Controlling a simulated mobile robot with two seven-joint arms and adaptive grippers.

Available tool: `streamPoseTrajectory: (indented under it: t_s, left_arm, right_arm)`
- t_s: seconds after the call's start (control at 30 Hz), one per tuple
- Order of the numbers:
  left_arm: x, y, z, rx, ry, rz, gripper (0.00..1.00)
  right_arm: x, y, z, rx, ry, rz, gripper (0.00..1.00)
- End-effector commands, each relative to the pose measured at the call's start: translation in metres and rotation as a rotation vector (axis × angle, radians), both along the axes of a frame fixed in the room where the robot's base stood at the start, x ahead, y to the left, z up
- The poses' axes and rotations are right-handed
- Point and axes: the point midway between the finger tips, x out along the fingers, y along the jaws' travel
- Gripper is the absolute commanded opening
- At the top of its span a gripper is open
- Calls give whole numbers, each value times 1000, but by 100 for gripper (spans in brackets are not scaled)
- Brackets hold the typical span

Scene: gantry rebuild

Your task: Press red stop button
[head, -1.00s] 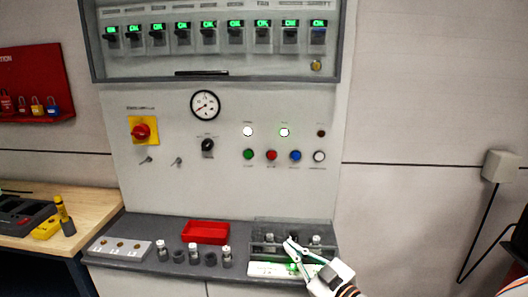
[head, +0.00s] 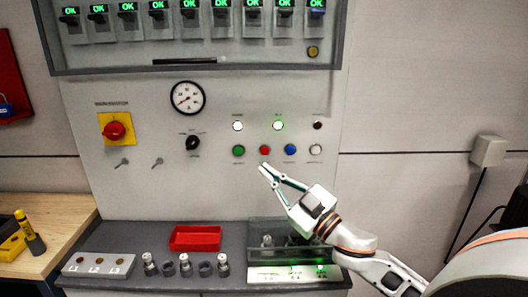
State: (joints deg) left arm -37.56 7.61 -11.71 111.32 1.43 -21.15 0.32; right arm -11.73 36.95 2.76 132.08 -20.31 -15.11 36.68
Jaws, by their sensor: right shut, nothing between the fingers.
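The red stop button (head: 265,150) is a small round button on the grey panel, between the green button (head: 238,151) and the blue button (head: 290,149). My right gripper (head: 264,170) is shut and empty. Its fingertips show just below the red button in the head view; I cannot tell how far they are from the panel. My left gripper is not in view.
A red rotary switch (head: 114,130) on a yellow plate sits at the panel's left. Below, a grey shelf (head: 135,237) carries a red tray (head: 195,238), several small fittings and a clear-walled box (head: 262,228). A wooden bench (head: 62,225) stands at the left.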

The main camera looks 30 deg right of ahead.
Motion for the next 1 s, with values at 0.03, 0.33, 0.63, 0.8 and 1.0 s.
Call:
streamPoseTrajectory:
  t_s: [0.03,0.33,0.63,0.8,1.0]
  left_arm:
    - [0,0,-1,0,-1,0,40]
    - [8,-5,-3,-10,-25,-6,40]
    - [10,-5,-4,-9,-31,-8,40]
    - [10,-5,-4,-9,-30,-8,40]
    - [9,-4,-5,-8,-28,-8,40]
  right_arm:
    - [3,-2,-1,-2,0,-1,0]
    - [32,-20,-1,-4,-2,-2,0]
    - [62,-38,1,0,0,-1,0]
    - [71,-43,0,1,0,0,0]
    - [73,-45,0,0,1,0,0]
